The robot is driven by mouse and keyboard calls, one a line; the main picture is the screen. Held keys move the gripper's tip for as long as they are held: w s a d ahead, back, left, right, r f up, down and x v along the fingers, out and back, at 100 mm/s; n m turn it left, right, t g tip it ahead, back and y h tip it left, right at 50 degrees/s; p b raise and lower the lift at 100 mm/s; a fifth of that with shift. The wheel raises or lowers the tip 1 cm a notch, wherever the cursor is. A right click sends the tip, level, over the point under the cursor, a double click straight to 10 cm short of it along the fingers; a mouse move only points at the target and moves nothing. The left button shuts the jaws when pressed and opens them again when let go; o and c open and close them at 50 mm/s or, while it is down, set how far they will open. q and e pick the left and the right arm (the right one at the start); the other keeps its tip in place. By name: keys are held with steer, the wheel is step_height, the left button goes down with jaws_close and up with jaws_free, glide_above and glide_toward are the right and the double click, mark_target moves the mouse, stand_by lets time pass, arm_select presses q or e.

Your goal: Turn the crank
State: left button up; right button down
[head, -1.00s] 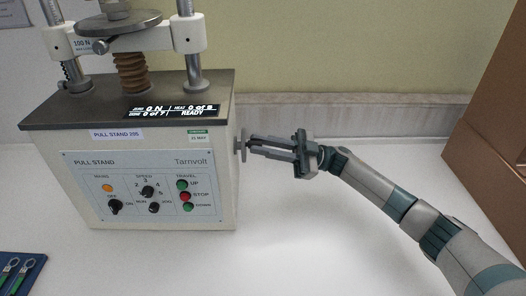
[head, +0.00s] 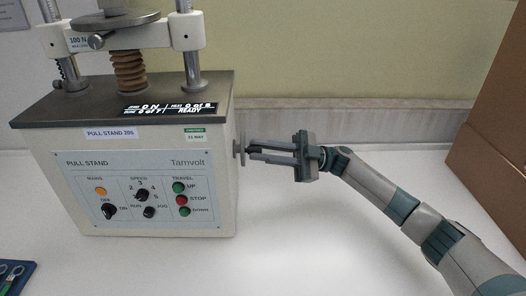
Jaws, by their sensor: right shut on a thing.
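The crank (head: 241,150) is a small grey wheel on the right side of the pull stand (head: 140,215), seen nearly edge-on. My right gripper (head: 254,152) reaches it from the right, with its two fingers shut on the crank's handle, which is mostly hidden between them. The pull stand is a pale box with a dark top, a front panel of knobs and buttons, and a lit display (head: 170,109) that reads READY. My left gripper is not in view.
A brown box (head: 494,130) stands at the right. A blue tray (head: 14,278) with green-handled tools lies at the lower left. The white table (head: 290,240) is clear in front of my right arm. A wall is close behind.

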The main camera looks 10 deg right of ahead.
steer(key=c, duration=1.7)
jaws_free()
steer(key=shift+o, duration=0.2)
